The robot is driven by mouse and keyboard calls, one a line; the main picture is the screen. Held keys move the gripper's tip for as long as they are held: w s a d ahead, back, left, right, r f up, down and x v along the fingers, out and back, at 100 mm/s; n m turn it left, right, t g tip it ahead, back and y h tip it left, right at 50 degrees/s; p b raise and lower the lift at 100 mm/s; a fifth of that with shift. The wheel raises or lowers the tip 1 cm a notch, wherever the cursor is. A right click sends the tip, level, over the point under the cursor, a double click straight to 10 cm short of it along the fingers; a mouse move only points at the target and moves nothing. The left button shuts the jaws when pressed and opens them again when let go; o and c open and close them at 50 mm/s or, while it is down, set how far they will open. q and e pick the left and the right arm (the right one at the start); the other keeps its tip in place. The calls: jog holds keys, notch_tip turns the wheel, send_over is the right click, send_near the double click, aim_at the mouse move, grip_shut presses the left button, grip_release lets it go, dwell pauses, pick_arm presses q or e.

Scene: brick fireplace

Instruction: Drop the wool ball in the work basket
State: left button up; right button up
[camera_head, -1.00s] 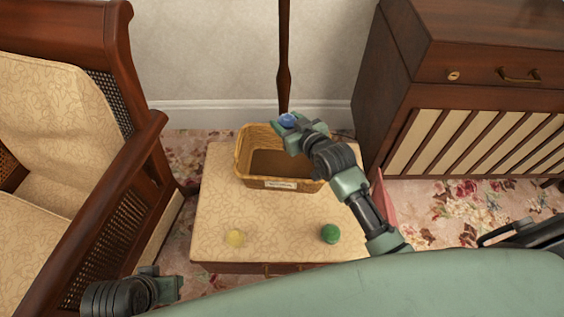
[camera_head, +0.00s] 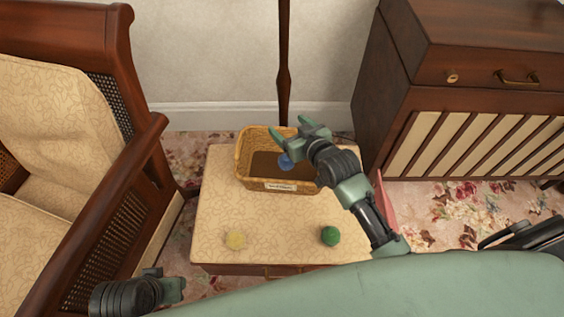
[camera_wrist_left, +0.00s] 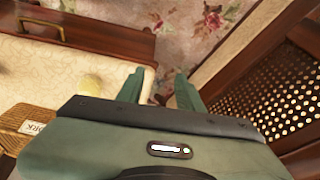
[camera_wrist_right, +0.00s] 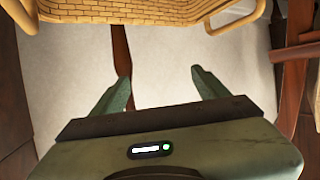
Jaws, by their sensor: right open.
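A blue wool ball (camera_head: 286,161) shows over the inside of the wicker work basket (camera_head: 241,160), just below my right gripper (camera_head: 291,129). I cannot tell whether it rests on the basket floor or is in the air. My right gripper is open above the basket's back rim; the right wrist view shows nothing between its fingers (camera_wrist_right: 160,85). The basket, with a white label (camera_head: 281,186) on its front, also shows in the right wrist view (camera_wrist_right: 130,10). My left gripper (camera_head: 180,290) is low at the left; its fingers are apart and empty in the left wrist view (camera_wrist_left: 160,88).
The basket stands on a cream-topped table (camera_head: 280,220). A yellow ball (camera_head: 235,240) and a green ball (camera_head: 330,236) lie near its front edge. A wooden armchair (camera_head: 140,150) stands left, a wooden cabinet (camera_head: 395,80) right, and a thin dark post (camera_head: 284,60) behind.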

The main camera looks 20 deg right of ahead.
pick_arm(q)
jog(key=x, duration=0.1)
jog(key=p+x, duration=0.1)
jog(key=x, duration=0.1)
jog(key=s+x, duration=0.1)
jog(key=x, duration=0.1)
jog(key=shift+f, duration=0.4)
pick_arm(e)
jog(key=v, duration=0.6)
pick_arm(q)
jog(key=shift+s, duration=0.1)
pick_arm(e)
jog(key=shift+s, duration=0.1)
